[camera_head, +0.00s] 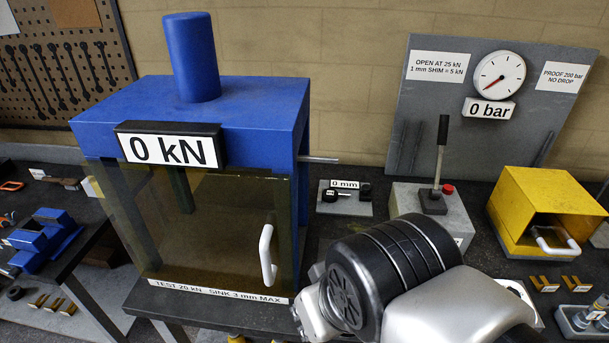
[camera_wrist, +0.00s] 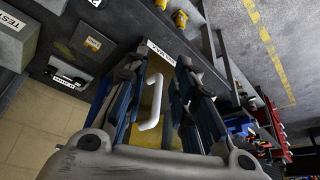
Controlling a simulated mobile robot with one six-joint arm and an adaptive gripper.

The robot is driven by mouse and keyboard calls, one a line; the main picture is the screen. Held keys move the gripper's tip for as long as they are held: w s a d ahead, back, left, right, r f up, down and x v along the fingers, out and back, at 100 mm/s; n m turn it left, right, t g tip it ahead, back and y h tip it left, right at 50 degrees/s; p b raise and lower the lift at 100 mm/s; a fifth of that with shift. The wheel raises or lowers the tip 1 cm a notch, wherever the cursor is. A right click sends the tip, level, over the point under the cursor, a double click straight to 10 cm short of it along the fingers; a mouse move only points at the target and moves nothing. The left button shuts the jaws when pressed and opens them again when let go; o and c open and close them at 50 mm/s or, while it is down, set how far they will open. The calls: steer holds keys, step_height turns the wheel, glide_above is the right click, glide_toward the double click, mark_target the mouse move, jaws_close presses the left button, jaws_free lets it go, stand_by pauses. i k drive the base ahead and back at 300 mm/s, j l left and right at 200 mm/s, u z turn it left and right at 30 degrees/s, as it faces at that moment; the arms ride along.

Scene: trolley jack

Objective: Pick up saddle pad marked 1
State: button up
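I cannot pick out a saddle pad marked 1; no such marking is readable in either view. In the wrist view my gripper (camera_wrist: 160,58) is open, its two dark fingers apart with nothing held between them. The white door handle (camera_wrist: 152,105) of the press shows beyond the fingers, and I cannot tell how far off it is.
The blue press (camera_head: 245,120) reads 0 kN, its tinted door (camera_head: 205,230) shut. On the bench are a lever unit (camera_head: 432,205), a yellow housing (camera_head: 545,190) with a white handle and a small grey rack (camera_head: 583,322). A side table (camera_head: 75,262) holds a blue vise (camera_head: 45,240).

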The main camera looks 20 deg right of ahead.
mark_target(329, 195)
steer(key=j+z, duration=0.15)
steer(key=z, duration=0.2)
steer(key=j+z, duration=0.15)
steer(key=z, duration=0.15)
steer(key=i+j, duration=0.15)
steer(key=i, duration=0.4)
